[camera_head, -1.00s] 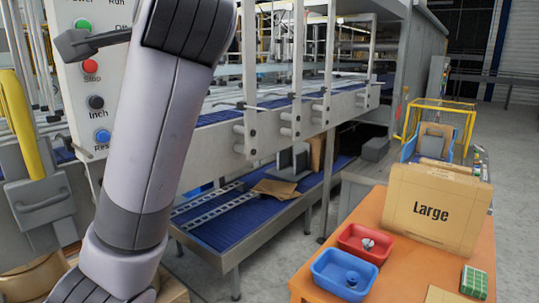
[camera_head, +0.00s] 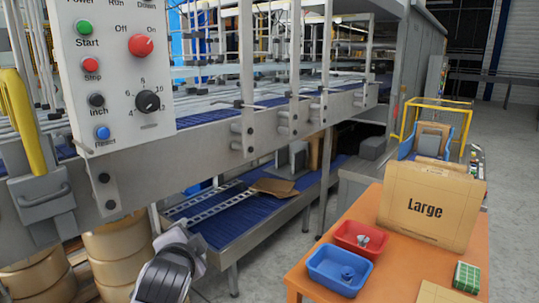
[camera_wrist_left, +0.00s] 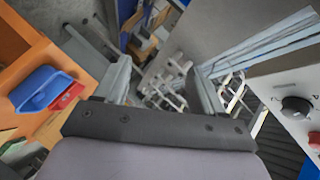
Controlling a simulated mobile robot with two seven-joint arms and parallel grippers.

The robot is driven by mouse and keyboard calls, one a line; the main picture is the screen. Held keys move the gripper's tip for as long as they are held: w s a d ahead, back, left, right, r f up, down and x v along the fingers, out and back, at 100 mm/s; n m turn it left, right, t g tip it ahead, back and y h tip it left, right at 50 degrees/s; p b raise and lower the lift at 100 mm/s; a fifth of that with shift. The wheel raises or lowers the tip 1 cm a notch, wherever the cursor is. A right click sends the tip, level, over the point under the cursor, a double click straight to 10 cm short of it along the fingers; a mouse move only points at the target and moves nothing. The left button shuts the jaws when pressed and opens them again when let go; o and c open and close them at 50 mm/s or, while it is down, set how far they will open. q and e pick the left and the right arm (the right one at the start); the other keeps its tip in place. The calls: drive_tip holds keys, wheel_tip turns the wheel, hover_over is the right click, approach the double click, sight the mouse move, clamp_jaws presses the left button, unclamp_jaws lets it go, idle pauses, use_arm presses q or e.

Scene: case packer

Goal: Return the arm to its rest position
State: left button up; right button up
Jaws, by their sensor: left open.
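My left arm (camera_head: 166,274) shows only as a grey and dark link at the bottom of the head view, left of centre. Its gripper is out of that view. In the left wrist view my left gripper (camera_wrist_left: 160,80) has its two fingers spread wide apart, with nothing between them. The control panel (camera_head: 120,65) with its buttons, red knob and black dial stands in full sight at the upper left, apart from the arm. My right gripper is not in view.
An orange table (camera_head: 345,215) at the right bears a red bin (camera_head: 345,243), a blue bin (camera_head: 322,270) and a "Large" carton (camera_head: 425,190). Cardboard rolls (camera_head: 122,250) stand below the machine. A blue conveyor (camera_head: 240,222) runs under it. Grey floor lies between conveyor and table.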

use_arm(q)
drive_tip(key=s+a+f+n+g+h, duration=0.1)
drive_tip(key=s+f+n+h, duration=0.15)
drive_tip(key=s+f, duration=0.8)
drive_tip(key=s+a+f+n+g+h, duration=0.1)
drive_tip(key=s+f+n+g, duration=0.15)
drive_tip(key=s+f, duration=0.85)
drive_tip(key=s+a+f+n, duration=0.1)
drive_tip(key=s+f+n, duration=0.2)
drive_tip(key=s+f, duration=0.4)
drive_tip(key=shift+s+a+n, duration=0.3)
drive_tip(key=shift+s, duration=0.05)
drive_tip(key=shift+o, duration=0.6)
drive_tip(key=shift+w+f+h, duration=0.1)
drive_tip(key=shift+w+h, duration=0.05)
drive_tip(key=shift+h, duration=0.1)
